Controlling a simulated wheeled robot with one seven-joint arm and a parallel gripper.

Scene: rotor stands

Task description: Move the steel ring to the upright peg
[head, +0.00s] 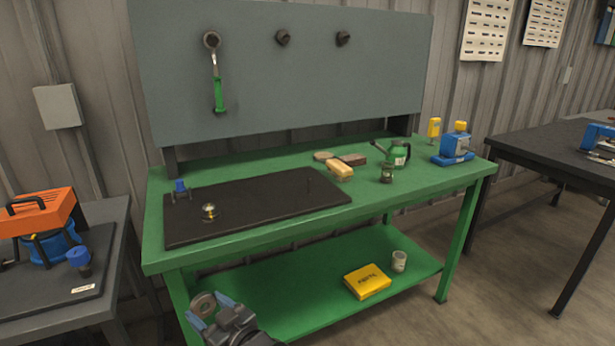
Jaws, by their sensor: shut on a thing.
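The steel ring (202,304) is a grey round piece with a hole, low in the head view. My gripper (209,308) is shut on it, with the blue fingertips at either side of the ring. It is held in front of the green bench's near edge, below the height of its top. A small stand with a brass-coloured part (210,212) is near the mat's left end.
A blue-topped part (181,188) stands at the mat's back left. The green bench (420,186) has a lower shelf with a yellow box (367,281). The mat's middle is clear.

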